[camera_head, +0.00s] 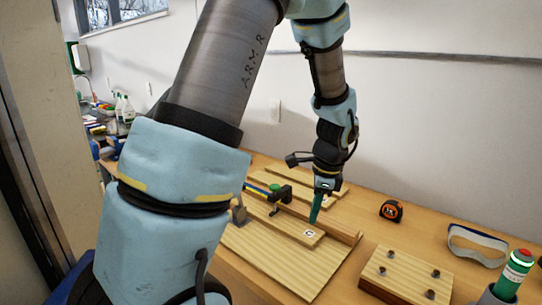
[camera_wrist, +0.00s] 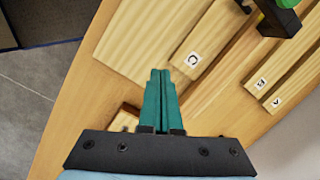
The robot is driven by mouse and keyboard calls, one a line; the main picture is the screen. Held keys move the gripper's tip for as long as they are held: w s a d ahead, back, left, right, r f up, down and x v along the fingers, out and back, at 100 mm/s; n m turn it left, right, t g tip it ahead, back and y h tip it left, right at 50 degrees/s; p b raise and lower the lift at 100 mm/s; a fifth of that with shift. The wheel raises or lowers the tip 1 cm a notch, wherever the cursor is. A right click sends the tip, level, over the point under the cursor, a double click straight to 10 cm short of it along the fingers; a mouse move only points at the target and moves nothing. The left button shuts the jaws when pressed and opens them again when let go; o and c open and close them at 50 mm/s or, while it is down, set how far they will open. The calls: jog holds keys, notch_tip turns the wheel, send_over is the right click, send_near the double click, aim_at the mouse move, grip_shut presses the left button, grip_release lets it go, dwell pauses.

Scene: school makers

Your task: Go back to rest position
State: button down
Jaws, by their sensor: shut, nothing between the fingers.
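My gripper (camera_head: 315,208) points down above the wooden workbench (camera_head: 375,228), over the boards near the plank marked C (camera_head: 290,228). In the wrist view its two green fingers (camera_wrist: 160,78) are together with nothing between them. The plank marked C (camera_wrist: 205,45) lies ahead of the fingertips there. The gripper looks raised above the boards, though the exact gap is hard to tell.
Planks marked B and A (camera_wrist: 268,92) lie beside C. A clamp (camera_head: 278,193) stands on the boards. To the right are a tape measure (camera_head: 391,210), a block with knobs (camera_head: 408,272), goggles (camera_head: 478,243) and a green-and-red bottle (camera_head: 514,270). The wall is behind.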

jog(key=s+a+r+n+h, duration=0.1)
jog(key=s+a+r+n, duration=0.15)
jog(key=a+n, duration=0.75)
jog(key=s+a+r+n+h, duration=0.15)
jog(key=s+a+n, duration=0.25)
jog(key=a+n, duration=0.55)
jog(key=w+d+f+m+t+y+b, duration=0.1)
jog(key=d+f+m+t+y, duration=0.15)
jog(key=d+m, duration=0.75)
jog(key=w+d+f+m+t+y+b, duration=0.1)
jog(key=d+f+m+y, duration=0.25)
jog(key=d+m, duration=0.6)
jog(key=w+d+f+m+t+y+b, duration=0.15)
jog(key=d+f+m, duration=0.35)
jog(key=d, duration=0.9)
jog(key=shift+m, duration=0.7)
jog(key=p+x, duration=0.1)
jog(key=x, duration=0.1)
jog(key=p+x, duration=0.1)
jog(key=x, duration=0.2)
jog(key=a+p+x, duration=0.1)
jog(key=x, duration=0.2)
jog(key=shift+s+a+r, duration=0.15)
jog(key=shift+r, duration=0.15)
jog(key=shift+w+a+f+p, duration=0.2)
jog(key=shift+w+a+p, duration=0.75)
jog(key=shift+w+a, duration=0.25)
jog(key=shift+w+a+f, duration=0.15)
jog(key=shift+w+a, duration=0.15)
jog(key=shift+a, duration=0.1)
